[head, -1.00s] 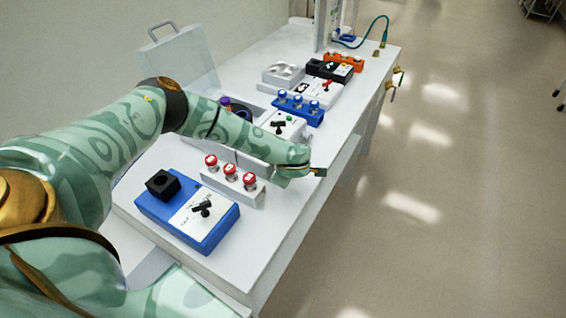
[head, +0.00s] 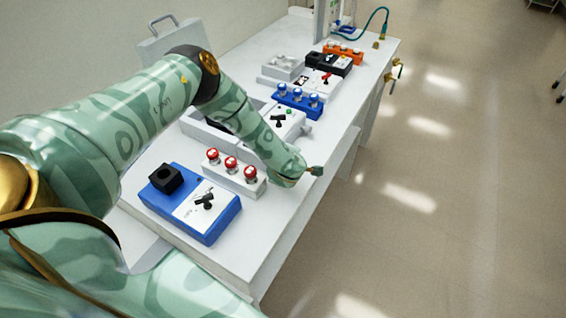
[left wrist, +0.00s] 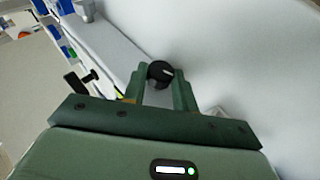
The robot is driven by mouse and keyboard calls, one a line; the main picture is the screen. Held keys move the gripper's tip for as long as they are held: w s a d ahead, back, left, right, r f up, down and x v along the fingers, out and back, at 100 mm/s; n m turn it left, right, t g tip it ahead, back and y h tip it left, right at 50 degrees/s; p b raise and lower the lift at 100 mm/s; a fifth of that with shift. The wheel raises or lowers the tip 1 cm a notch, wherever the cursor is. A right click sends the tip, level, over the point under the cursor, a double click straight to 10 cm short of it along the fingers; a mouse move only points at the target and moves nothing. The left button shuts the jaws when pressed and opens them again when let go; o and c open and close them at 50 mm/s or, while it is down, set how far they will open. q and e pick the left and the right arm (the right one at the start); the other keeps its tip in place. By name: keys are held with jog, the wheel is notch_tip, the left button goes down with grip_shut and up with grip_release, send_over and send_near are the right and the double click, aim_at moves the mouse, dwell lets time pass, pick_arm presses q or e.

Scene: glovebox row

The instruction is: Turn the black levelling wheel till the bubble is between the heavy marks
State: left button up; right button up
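A round black wheel (left wrist: 161,73) with a pale mark on it shows in the left wrist view, against a white surface. My left gripper (left wrist: 161,82) has its two green fingers apart, one on each side of the wheel in the picture. I see no clear grip, and cannot tell how far the wheel is from the fingertips. In the head view my left gripper (head: 317,171) is at the table's right edge, past the red-capped row; the wheel is not discernible there. No bubble or heavy marks can be made out. My right gripper is not in view.
The white table (head: 262,228) carries a blue box (head: 215,232) with a black block and handle, a row of red-capped pieces (head: 231,164), a blue rack (head: 299,101) and an orange rack (head: 343,52). Open floor (head: 430,240) lies to the right.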

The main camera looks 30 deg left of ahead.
pick_arm(q)
jog(key=o, duration=0.4)
jog(key=shift+s+f, duration=0.1)
jog(key=shift+f, duration=0.05)
